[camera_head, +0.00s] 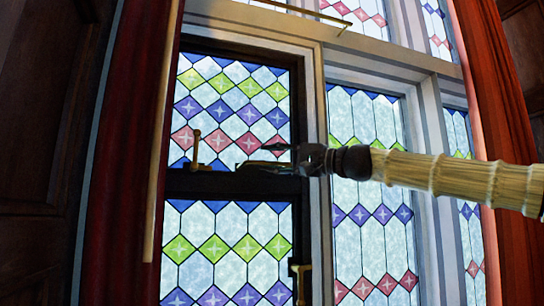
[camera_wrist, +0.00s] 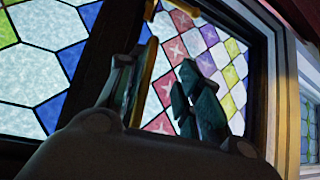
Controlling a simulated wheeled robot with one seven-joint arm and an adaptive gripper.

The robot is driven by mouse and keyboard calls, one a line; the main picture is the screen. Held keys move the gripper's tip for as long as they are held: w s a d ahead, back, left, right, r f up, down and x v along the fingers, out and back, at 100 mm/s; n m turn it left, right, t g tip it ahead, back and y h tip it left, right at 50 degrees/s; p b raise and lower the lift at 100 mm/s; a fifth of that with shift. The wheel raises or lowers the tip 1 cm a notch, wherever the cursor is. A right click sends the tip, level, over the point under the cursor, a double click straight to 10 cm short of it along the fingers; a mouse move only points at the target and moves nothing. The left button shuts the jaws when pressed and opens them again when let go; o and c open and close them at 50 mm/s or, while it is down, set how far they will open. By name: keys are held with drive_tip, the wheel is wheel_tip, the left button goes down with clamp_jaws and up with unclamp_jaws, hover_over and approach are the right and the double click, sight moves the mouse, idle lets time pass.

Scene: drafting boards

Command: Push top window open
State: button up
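The top window (camera_head: 233,112) is a dark-framed pane of leaded glass with green, blue and red diamonds. It looks closed in its frame. A brass latch (camera_head: 195,152) stands at the lower left of its frame. My gripper (camera_head: 268,157) reaches in from the right, at the lower right of the top window, with its fingers apart. In the wrist view its fingertips (camera_wrist: 160,82) stand on either side of a yellow brass bar (camera_wrist: 149,75), which lies close to the left finger. I cannot tell whether they touch. The gripper hides part of the dark bottom rail.
A lower window (camera_head: 228,245) sits beneath the dark rail, with a brass fitting (camera_head: 300,270) at its right edge. Pale stone mullions (camera_head: 314,90) and more panes stand to the right. Red curtains (camera_head: 130,150) hang at both sides.

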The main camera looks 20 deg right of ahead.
drive_tip(key=w, duration=0.1)
drive_tip(key=w+f, duration=0.1)
drive_tip(key=w, duration=0.1)
drive_tip(key=shift+a+f, duration=0.1)
drive_tip(key=shift+f, duration=0.1)
drive_tip(key=shift+s+r, duration=0.4)
drive_tip(key=shift+s, duration=0.45)
clamp_jaws()
drive_tip(key=shift+w+f, duration=0.1)
drive_tip(key=shift+w, duration=0.2)
drive_tip(key=shift+w+f+b, duration=0.2)
drive_tip(key=shift+w+b, duration=0.05)
drive_tip(key=shift+b, duration=0.25)
drive_tip(key=shift+w+n+t+y+b, duration=0.2)
drive_tip(key=shift+w+n+y+b, duration=0.25)
drive_tip(key=shift+w+b, duration=0.7)
drive_tip(key=shift+w+n+t+y+b, duration=0.2)
drive_tip(key=shift+w+n+y+b, duration=0.3)
drive_tip(key=shift+b, duration=1.1)
drive_tip(key=shift+w, duration=0.15)
